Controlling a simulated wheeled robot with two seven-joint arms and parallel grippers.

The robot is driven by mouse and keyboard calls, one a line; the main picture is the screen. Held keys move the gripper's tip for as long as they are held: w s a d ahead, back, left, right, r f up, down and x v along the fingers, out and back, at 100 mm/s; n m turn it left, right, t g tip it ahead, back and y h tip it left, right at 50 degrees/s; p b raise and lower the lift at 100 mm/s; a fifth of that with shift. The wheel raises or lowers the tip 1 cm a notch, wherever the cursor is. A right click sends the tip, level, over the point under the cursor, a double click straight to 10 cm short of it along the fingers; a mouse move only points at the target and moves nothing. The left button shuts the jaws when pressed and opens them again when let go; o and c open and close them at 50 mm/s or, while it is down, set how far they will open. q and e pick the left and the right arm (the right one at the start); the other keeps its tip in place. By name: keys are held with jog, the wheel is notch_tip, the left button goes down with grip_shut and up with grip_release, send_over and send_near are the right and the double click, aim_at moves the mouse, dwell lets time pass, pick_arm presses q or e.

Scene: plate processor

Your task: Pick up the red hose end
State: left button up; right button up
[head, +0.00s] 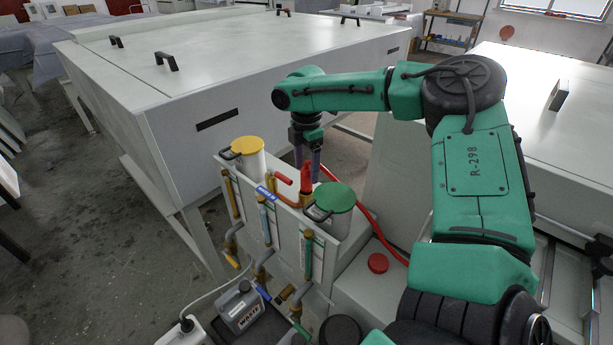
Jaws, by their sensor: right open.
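The red hose end (306,178) stands upright between the yellow-lidded and green-lidded containers on top of the white plumbing panel. A red hose (366,217) runs behind the green-lidded container and down to the right. My right gripper (307,170) points down at the red hose end. Its two fingers are apart, one to the left of the hose end and one to the right. I cannot tell whether they touch it. My left gripper is out of view.
A yellow-lidded container (249,160) and a green-lidded container (331,214) flank the hose end. A red-handled valve (282,178) is just left of it. A grey waste jug (240,308) sits below. A large white machine (180,100) stands behind; a red cap (378,263) lies at right.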

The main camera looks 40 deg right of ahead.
aim_at(306, 184)
jog(key=f, duration=0.2)
jog(key=shift+s+a+f, duration=0.2)
jog(key=shift+f, duration=0.35)
jog(key=shift+c, duration=0.7)
grip_shut()
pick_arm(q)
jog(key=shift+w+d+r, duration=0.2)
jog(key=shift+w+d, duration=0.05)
pick_arm(e)
jog(key=shift+w, duration=0.1)
